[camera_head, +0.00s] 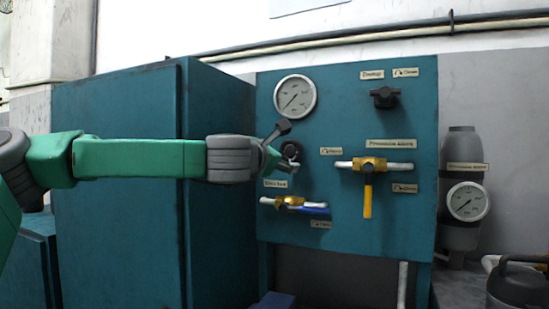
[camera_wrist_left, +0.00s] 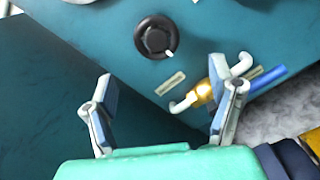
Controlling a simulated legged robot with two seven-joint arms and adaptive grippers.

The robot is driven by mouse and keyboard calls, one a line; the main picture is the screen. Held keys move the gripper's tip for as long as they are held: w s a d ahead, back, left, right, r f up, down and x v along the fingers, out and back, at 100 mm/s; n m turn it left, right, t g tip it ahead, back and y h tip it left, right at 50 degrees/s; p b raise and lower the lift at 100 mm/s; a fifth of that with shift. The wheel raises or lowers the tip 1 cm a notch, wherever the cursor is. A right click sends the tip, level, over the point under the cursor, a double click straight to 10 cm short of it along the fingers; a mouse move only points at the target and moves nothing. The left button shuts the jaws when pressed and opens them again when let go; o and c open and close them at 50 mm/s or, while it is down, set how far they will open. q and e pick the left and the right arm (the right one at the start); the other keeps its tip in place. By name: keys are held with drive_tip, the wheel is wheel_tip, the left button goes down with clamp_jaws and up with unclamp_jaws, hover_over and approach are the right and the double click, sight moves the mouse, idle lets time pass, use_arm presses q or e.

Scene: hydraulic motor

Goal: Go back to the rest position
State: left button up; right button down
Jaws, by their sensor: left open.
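My left arm comes in from the left in the head view, stretched toward the teal panel (camera_head: 345,235). My left gripper (camera_head: 275,147) is in front of the panel's left part, beside a round black knob (camera_head: 290,151). In the left wrist view my left gripper (camera_wrist_left: 162,88) has its two fingers wide apart with nothing between them. The black knob (camera_wrist_left: 155,37) shows there beyond the fingers, apart from them. A brass valve with a blue handle (camera_wrist_left: 262,80) lies beyond the right finger, which partly covers it. My right gripper is not in view.
A teal cabinet (camera_head: 120,230) stands behind my left arm. The panel also carries a gauge (camera_head: 295,96), an upper black knob (camera_head: 384,97) and a yellow-handled valve (camera_head: 368,190). A grey cylinder with a gauge (camera_head: 467,202) stands right of the panel.

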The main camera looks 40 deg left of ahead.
use_arm(q)
drive_tip(key=shift+v, duration=1.05)
drive_tip(key=shift+f, duration=0.1)
